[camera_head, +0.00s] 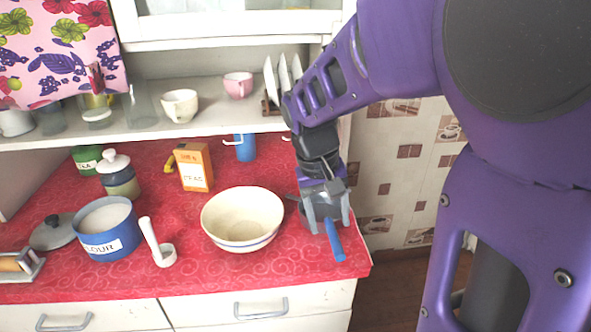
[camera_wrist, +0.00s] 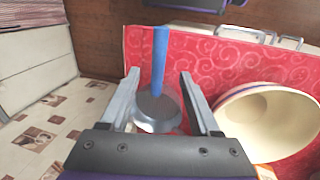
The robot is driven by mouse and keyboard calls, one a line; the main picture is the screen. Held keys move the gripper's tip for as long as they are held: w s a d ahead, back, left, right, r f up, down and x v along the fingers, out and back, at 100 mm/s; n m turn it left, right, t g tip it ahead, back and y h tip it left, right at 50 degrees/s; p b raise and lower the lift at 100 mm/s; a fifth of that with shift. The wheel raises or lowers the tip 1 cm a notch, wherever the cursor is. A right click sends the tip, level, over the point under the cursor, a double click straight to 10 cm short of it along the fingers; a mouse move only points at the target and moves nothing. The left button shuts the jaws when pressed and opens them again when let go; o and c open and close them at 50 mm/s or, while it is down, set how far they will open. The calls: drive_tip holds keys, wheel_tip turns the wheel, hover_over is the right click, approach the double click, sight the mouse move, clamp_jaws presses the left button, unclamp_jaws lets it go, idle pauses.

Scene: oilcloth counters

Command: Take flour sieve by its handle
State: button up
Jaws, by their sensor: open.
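The flour sieve has a blue handle (camera_head: 334,241) and a grey round bowl (camera_head: 318,210). It lies on the red counter near its right edge, with the handle pointing to the front edge. In the wrist view the blue handle (camera_wrist: 160,55) and the sieve's bowl (camera_wrist: 158,108) show between my fingers. My gripper (camera_head: 330,226) is open above the sieve, with one finger on each side of it; it also shows in the wrist view (camera_wrist: 158,78). I cannot tell whether the fingers touch the sieve. Part of the bowl is hidden by my gripper.
A cream mixing bowl (camera_head: 243,205) stands close left of the sieve. The red counter (camera_head: 270,268) ends just right of the sieve, beside a tiled wall (camera_head: 400,190).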

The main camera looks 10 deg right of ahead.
sight(333, 234)
drive_tip(key=shift+w+d+f+b, duration=0.1)
drive_tip(key=shift+d+f+b, duration=0.15)
drive_tip(key=shift+f+b, duration=0.65)
drive_tip(key=shift+d+f+b, duration=0.2)
drive_tip(key=shift+f+b, duration=0.55)
drive_tip(key=shift+f, duration=0.3)
drive_tip(key=shift+w+d+f+b, duration=0.1)
drive_tip(key=shift+d+f+b, duration=0.15)
drive_tip(key=shift+f+b, duration=0.65)
clamp_jaws()
